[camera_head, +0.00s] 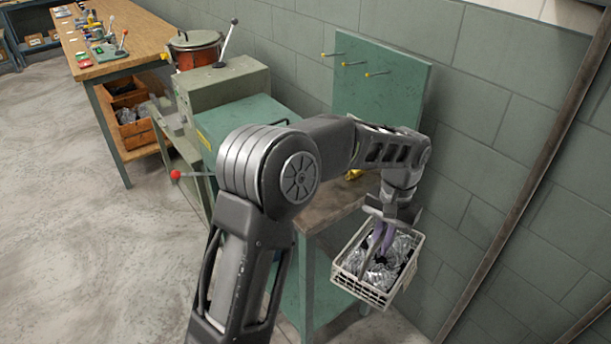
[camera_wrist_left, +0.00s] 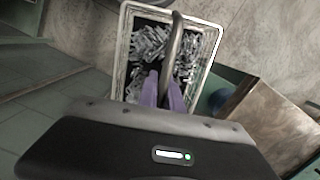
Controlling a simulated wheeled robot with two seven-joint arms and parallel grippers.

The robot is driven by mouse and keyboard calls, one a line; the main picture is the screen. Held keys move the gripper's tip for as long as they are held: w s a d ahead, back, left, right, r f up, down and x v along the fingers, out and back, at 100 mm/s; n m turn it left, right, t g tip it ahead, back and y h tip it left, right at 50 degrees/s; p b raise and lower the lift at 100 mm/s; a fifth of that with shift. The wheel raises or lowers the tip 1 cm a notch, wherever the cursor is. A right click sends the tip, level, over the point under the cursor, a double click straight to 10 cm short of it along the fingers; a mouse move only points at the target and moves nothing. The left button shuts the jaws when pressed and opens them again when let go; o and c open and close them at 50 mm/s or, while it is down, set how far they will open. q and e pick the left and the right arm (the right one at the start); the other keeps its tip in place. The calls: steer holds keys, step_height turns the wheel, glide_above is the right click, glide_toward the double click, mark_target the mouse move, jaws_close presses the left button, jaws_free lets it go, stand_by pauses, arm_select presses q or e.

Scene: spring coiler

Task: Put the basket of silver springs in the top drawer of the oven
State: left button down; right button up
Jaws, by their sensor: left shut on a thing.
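The basket of silver springs (camera_head: 365,288) is a pale wire basket with a heap of silver springs inside. My left gripper (camera_head: 380,243) is shut on its handle, and the basket hangs from it in front of the grey block wall, beside the bench's right end. In the left wrist view, the basket (camera_wrist_left: 127,50) shows below the gripper (camera_wrist_left: 163,85), whose purple fingers meet at the grey curved handle. My right gripper is not in view. I cannot make out an oven or its top drawer for certain; my left arm covers part of the green machine.
A bench (camera_head: 335,207) with a green pegboard (camera_head: 385,85) stands against the wall. A wooden table (camera_head: 115,35) stands at the far left. The concrete floor (camera_head: 60,200) is clear at left.

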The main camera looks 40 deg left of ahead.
mark_target(385, 232)
arm_select(q)
steer(key=shift+r+p, duration=1.5)
steer(key=shift+r, duration=0.1)
steer(key=shift+f, duration=0.3)
